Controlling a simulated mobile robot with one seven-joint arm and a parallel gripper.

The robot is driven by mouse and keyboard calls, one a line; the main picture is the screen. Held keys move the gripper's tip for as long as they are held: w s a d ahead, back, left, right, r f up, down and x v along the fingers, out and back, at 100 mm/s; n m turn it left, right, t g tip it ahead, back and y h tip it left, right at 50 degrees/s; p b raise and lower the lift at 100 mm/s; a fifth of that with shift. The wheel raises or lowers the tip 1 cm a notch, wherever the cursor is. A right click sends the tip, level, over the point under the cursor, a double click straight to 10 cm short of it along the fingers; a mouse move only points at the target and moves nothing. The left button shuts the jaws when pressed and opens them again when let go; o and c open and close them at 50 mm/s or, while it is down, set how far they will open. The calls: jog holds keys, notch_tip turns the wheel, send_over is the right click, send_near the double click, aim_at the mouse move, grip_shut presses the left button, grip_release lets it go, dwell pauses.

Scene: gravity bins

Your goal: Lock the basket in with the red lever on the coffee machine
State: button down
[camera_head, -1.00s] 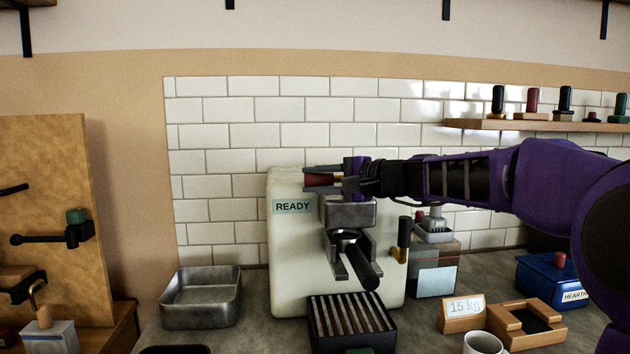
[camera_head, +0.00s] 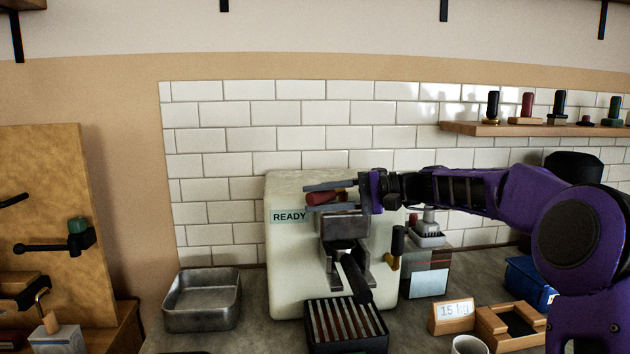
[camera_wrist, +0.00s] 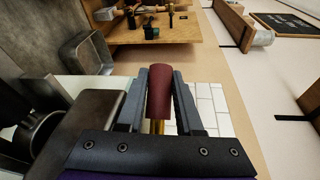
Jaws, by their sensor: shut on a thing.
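The coffee machine (camera_head: 290,280) is cream with a green "READY" label (camera_head: 289,216). The red lever (camera_head: 322,198) is at its upper front, its handle pointing left in the head view. My gripper (camera_head: 328,193) comes from the right and is shut on the lever. In the wrist view the lever's dark red grip (camera_wrist: 161,92) and a brass-coloured stem lie between my two grey fingers. The basket sits under the grey group head (camera_head: 345,226), its black handle (camera_head: 356,278) slanting down to the right. The basket's bowl is mostly hidden.
A slatted drip tray (camera_head: 345,325) stands below the basket handle. A black knob handle (camera_head: 398,240) is on the machine's right side. A metal pan (camera_head: 203,300) is at left, a grinder (camera_head: 428,275) at right. A shelf (camera_head: 540,130) holds several tampers.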

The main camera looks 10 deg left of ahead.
jog(key=shift+s+d+n+g+p, duration=0.2)
jog(key=shift+n+g+p, duration=0.2)
jog(key=shift+g+p, duration=0.15)
jog(key=shift+s+d+n+g+p, duration=0.1)
jog(key=shift+d+n+g+p, duration=0.05)
jog(key=shift+n+g+p, duration=0.35)
jog(key=c, duration=0.8)
grip_release()
jog(key=shift+c, duration=0.2)
jog(key=p+v, duration=0.1)
jog(key=v, duration=1.6)
jog(key=shift+d+r, duration=0.2)
jog(key=shift+w, duration=0.15)
jog(key=shift+c, duration=0.2)
